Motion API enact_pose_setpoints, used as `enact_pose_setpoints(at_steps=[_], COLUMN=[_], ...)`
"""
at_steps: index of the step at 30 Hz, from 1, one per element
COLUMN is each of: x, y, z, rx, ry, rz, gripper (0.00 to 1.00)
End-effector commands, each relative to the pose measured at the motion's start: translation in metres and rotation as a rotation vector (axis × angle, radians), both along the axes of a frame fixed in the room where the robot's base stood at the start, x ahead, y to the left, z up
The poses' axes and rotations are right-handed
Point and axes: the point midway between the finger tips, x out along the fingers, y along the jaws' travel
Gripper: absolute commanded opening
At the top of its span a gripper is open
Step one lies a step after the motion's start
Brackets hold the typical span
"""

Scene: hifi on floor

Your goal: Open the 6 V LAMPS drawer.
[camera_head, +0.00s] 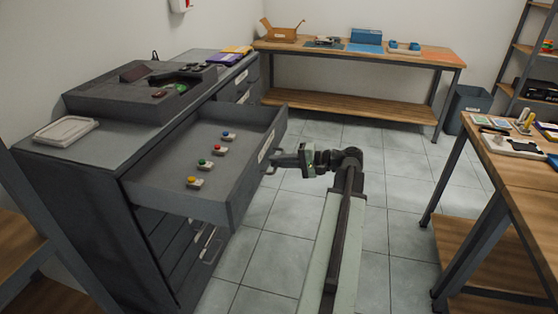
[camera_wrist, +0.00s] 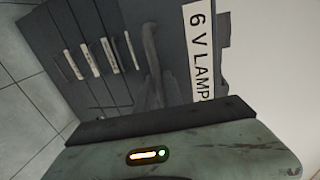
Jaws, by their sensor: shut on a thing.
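The 6 V LAMPS drawer (camera_head: 210,203) is the top drawer of a dark grey cabinet and stands pulled well out. Inside it lie several small lamps with yellow, red, green and blue tops (camera_head: 205,162). Its label (camera_wrist: 201,50) reads "6 V LAMP" in the wrist view, the end cut off. My gripper (camera_head: 279,161) is at the drawer's front and is shut on the drawer's handle (camera_wrist: 152,60). The fingertips are partly hidden in the wrist view by the gripper's own body.
Lower drawers (camera_head: 197,245) of the cabinet are closed beneath. A dark grey case (camera_head: 120,100) and a white tray (camera_head: 66,131) lie on the cabinet top. A workbench (camera_head: 360,52) stands at the back, another table (camera_head: 510,165) at the right. Tiled floor (camera_head: 385,215) between is clear.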

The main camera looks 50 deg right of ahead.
Motion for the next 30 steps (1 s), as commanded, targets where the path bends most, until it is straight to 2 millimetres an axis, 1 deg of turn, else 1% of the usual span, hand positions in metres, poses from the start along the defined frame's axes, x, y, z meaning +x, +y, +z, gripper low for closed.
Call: enact_pose_setpoints(at_steps=[6,7,9,17,20,23,27,30], x=[0.001,0.001,0.001,0.001,-0.003,-0.017,-0.042,-0.055], y=[-0.001,-0.001,-0.001,0.001,-0.002,-0.011,-0.024,-0.031], z=[0.001,0.001,0.001,0.001,0.002,0.007,0.013,0.016], rx=[0.001,0.001,0.001,0.001,0.000,0.001,0.001,0.001], ry=[-0.003,-0.003,-0.003,-0.002,-0.001,-0.001,-0.002,-0.002], rz=[-0.004,-0.004,-0.003,0.000,-0.001,-0.003,-0.004,-0.002], gripper=[0.00,0.16,0.32,0.32,0.32,0.32,0.32,0.32])
